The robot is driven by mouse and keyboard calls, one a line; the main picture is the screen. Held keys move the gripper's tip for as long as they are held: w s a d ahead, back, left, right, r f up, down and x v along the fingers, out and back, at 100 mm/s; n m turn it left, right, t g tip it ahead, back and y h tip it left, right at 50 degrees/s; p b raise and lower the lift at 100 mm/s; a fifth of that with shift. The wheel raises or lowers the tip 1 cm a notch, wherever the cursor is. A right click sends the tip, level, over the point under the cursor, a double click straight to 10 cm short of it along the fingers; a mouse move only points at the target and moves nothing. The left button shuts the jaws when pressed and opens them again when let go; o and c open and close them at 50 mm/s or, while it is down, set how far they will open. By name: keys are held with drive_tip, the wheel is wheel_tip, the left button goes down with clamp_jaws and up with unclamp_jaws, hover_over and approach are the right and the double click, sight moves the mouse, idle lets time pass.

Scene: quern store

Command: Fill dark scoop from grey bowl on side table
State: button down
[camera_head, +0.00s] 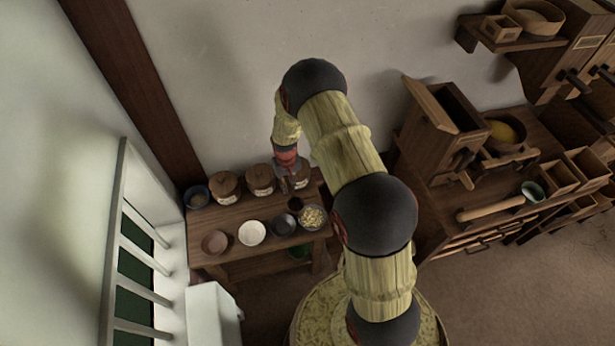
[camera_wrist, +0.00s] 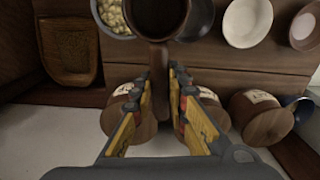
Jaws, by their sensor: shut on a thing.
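My gripper (camera_head: 290,187) reaches down over the side table (camera_head: 233,215) at its back right. In the wrist view, my gripper (camera_wrist: 160,75) is shut on the handle of a dark brown scoop (camera_wrist: 157,36). The scoop's round cup faces away from the jaws and is cut by the picture's top edge; I see no contents in its dark inside. In the head view, the dark scoop (camera_head: 295,204) shows small below the jaws. The grey bowl (camera_head: 325,225), filled with pale yellow lumps, stands beside the scoop. It also shows in the wrist view (camera_wrist: 98,14), left of the scoop.
A dark bowl (camera_head: 284,225), white bowl (camera_head: 252,233) and brown bowl (camera_head: 215,243) stand along the table's front. Several lidded wooden jars (camera_head: 260,181) and a blue-grey bowl (camera_head: 197,197) line the back. A workbench (camera_head: 440,225) with a ladle (camera_head: 500,206) stands right.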

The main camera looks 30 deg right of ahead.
drive_tip(key=s+d+f+m+p, duration=0.1)
drive_tip(key=d+p, duration=0.5)
drive_tip(key=p, duration=0.6)
drive_tip(key=shift+s+d+f+m, duration=0.3)
drive_tip(key=shift+s+d, duration=0.1)
drive_tip(key=shift+s, duration=0.4)
drive_tip(key=shift+p, duration=0.3)
drive_tip(key=shift+w+f+t+b, duration=0.2)
drive_tip(key=shift+t+b, duration=0.6)
drive_tip(key=shift+b, duration=0.35)
drive_tip(key=b, duration=0.6)
drive_tip(key=shift+t+h, duration=0.3)
drive_tip(key=shift+h, duration=0.1)
drive_tip(key=b, duration=0.3)
drive_tip(key=shift+s, duration=0.25)
drive_tip(key=t+b, duration=0.1)
drive_tip(key=b, duration=0.4)
drive_tip(key=shift+w, duration=0.1)
drive_tip(key=b, duration=0.4)
drive_tip(key=shift+f+t, duration=0.1)
drive_tip(key=shift+t, duration=0.3)
